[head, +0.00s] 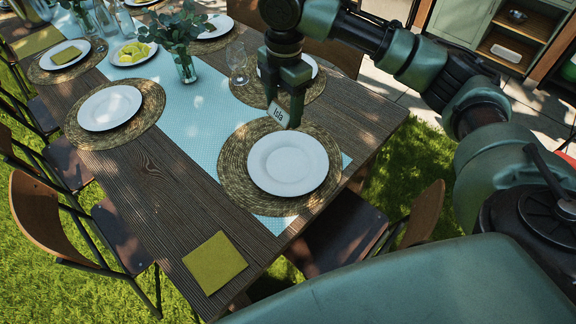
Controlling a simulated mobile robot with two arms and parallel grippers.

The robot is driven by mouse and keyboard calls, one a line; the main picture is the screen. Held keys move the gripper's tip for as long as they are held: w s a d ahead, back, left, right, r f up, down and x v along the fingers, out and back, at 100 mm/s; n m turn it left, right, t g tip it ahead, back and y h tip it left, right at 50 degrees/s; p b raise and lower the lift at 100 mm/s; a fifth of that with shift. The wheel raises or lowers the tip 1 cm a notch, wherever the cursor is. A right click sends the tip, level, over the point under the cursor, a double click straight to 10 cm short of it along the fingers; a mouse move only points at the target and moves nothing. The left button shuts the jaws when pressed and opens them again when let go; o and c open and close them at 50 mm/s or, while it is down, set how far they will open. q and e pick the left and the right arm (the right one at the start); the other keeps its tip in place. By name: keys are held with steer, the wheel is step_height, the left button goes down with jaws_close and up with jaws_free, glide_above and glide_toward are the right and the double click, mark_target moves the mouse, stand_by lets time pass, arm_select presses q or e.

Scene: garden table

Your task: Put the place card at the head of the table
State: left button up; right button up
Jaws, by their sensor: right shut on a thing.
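The place card (278,113) is small and white with dark lettering that looks like "Isla". My right gripper (288,108) is shut on it and holds it just behind the white plate (288,163) at the table's near end. The plate sits on a round woven mat (236,176). I cannot tell whether the card touches the mat or hangs just above it. The wooden table (150,195) runs away to the upper left. My left gripper is not in view.
A folded olive napkin (214,262) lies on the near left corner. A wine glass (237,62), a vase with leafy stems (186,68) and a plate of lemons (133,53) stand farther back. Another plate (110,107) is at the left. Chairs (45,215) line the sides.

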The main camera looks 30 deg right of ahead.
step_height(320, 180, down, 2)
steer(key=w+d+n, duration=0.2)
steer(key=n, duration=0.4)
glide_above(288, 164)
step_height(288, 164, down, 15)
steer(key=shift+f+p, duration=0.15)
steer(key=shift+p, duration=0.15)
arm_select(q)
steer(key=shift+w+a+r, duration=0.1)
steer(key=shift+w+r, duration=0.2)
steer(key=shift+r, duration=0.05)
arm_select(e)
steer(key=shift+f, duration=2.7)
steer(key=shift+f, duration=0.1)
steer(key=o, duration=1.3)
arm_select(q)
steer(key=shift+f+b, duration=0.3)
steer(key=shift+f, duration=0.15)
arm_select(e)
step_height(288, 164, up, 12)
steer(key=shift+r, duration=0.15)
